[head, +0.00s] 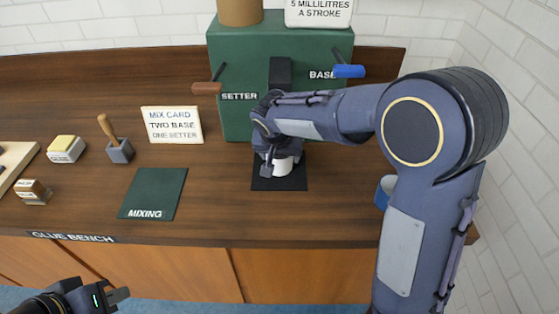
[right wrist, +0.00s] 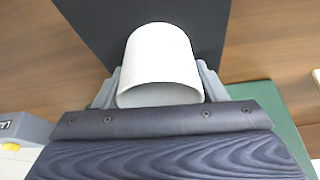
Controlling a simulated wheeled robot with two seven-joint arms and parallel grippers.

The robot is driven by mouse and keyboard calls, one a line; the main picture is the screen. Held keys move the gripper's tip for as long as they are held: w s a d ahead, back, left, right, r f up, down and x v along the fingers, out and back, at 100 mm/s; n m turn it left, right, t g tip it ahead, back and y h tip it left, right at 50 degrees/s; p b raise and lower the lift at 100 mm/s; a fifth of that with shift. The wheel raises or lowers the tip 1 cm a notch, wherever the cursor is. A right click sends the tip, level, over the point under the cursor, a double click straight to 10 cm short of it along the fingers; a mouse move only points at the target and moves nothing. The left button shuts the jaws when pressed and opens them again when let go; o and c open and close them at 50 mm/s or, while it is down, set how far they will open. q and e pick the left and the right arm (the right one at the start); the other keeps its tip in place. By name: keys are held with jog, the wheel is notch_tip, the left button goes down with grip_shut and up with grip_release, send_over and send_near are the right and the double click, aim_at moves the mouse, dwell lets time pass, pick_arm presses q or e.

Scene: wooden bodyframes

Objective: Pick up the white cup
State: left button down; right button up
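The white cup (head: 284,166) stands on a black mat (head: 265,183) in front of the green dispenser, partly hidden by my right gripper (head: 272,165) in the head view. In the right wrist view the cup (right wrist: 162,62) sits between the two fingers of my right gripper (right wrist: 160,85). A finger lies against each side of it, with no gap visible. The cup's base appears still at the mat. My left gripper (head: 110,298) is low at the left, in front of the bench and away from the cup; its finger opening is unclear.
The green dispenser (head: 234,118) has a brown lever (head: 206,88) and a blue lever (head: 348,71). A blue container (head: 383,191) stands right, partly behind my arm.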

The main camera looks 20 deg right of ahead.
jog(key=c, duration=0.7)
jog(key=shift+r, duration=0.1)
